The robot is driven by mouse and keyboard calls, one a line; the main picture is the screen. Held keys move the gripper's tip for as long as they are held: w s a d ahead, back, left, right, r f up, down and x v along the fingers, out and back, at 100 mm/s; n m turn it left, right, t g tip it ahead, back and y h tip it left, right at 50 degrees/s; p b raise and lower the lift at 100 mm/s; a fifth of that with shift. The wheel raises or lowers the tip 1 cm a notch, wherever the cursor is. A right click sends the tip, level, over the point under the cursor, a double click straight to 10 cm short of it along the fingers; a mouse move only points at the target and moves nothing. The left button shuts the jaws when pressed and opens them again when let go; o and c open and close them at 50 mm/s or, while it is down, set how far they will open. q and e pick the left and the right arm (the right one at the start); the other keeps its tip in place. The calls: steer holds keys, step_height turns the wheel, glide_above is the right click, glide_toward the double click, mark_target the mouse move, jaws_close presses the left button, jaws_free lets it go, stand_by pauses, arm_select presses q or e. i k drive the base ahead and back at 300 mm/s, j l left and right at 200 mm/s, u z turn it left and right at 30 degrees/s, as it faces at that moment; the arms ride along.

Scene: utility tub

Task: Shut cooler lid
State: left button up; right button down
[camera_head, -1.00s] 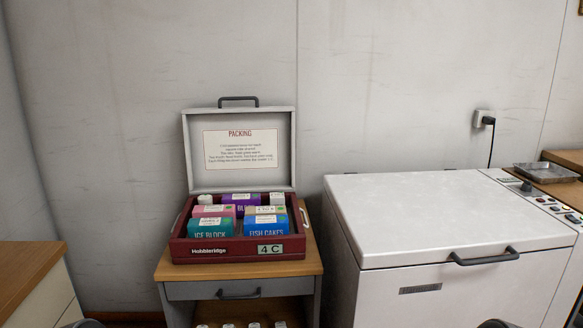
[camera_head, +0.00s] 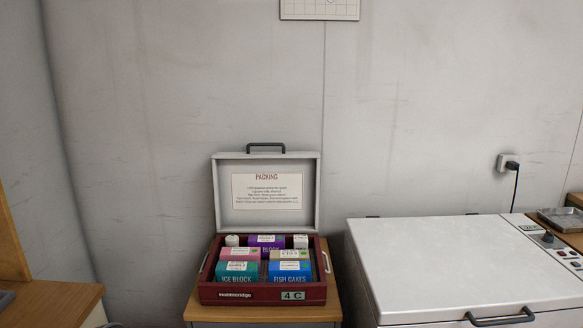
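The cooler (camera_head: 240,295) is a dark red box on a small wooden-topped cabinet, below the middle of the view. Its white lid (camera_head: 266,212) stands upright and open at the back, with a packing notice inside and a dark handle (camera_head: 266,147) on its top edge. Inside are several packs, among them a teal ice block pack (camera_head: 238,273) and a blue fish cakes pack (camera_head: 290,273) at the front. Neither of my grippers shows in the head view.
A white chest freezer (camera_head: 450,265) with a closed lid and dark handle stands to the right of the cabinet (camera_head: 215,313). A wooden counter (camera_head: 45,305) is at the left. A socket with a plug (camera_head: 508,163) is on the wall. The wall behind the lid is bare.

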mark_target(254, 192)
steer(key=i+j, duration=0.75)
steer(key=i+z, duration=0.1)
steer(key=z, duration=1.45)
